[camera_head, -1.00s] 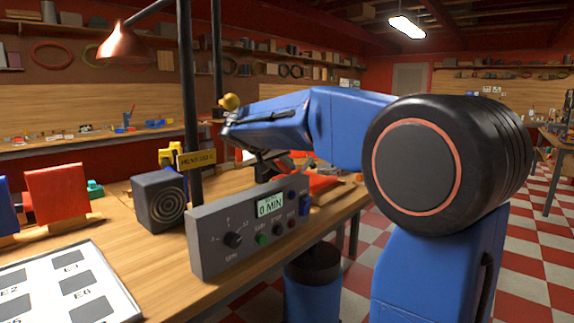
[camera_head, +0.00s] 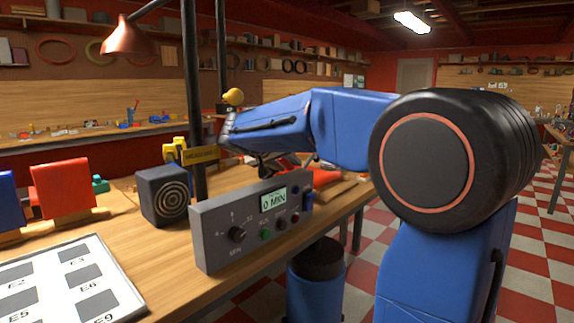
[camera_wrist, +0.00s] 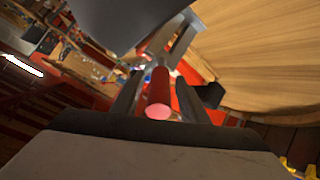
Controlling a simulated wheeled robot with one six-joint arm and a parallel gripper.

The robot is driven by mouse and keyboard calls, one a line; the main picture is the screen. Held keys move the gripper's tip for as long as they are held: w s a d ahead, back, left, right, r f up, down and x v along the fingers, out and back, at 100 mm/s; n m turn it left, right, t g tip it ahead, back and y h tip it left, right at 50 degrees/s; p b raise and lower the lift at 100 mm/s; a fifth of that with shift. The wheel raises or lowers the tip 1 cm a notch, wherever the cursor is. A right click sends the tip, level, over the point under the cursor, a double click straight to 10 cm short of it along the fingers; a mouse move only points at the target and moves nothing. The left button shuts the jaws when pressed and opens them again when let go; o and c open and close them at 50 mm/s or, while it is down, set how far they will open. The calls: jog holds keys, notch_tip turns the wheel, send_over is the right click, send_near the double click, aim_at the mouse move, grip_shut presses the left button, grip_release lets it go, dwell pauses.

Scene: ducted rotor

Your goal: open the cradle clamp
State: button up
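In the wrist view a red cylindrical handle (camera_wrist: 158,92), probably the clamp's lever, points toward the camera between the two fingers of my gripper (camera_wrist: 160,82). The fingers are apart, with a visible gap on each side of the handle. A grey metal bar (camera_wrist: 183,40) lies beyond it. I cannot make out the rest of the clamp. In the head view my arm reaches over the bench, and the gripper and clamp are mostly hidden behind the arm and control box.
A grey control box (camera_head: 218,246) reading "0 MIN" stands at the bench's front edge. A dark speaker-like box (camera_head: 163,197), a red block (camera_head: 62,187) and a white marked tray (camera_head: 112,303) are to the left. A dark post (camera_head: 193,130) rises behind the box.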

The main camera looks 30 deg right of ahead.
jog(key=shift+s+a+r, duration=0.1)
jog(key=shift+a+r, duration=0.1)
jog(key=shift+a, duration=0.1)
jog(key=s+a+r, duration=0.1)
jog(key=s+a, duration=0.6)
jog(key=a, duration=0.5)
jog(key=shift+w+a, duration=0.1)
jog(key=shift+c, duration=0.2)
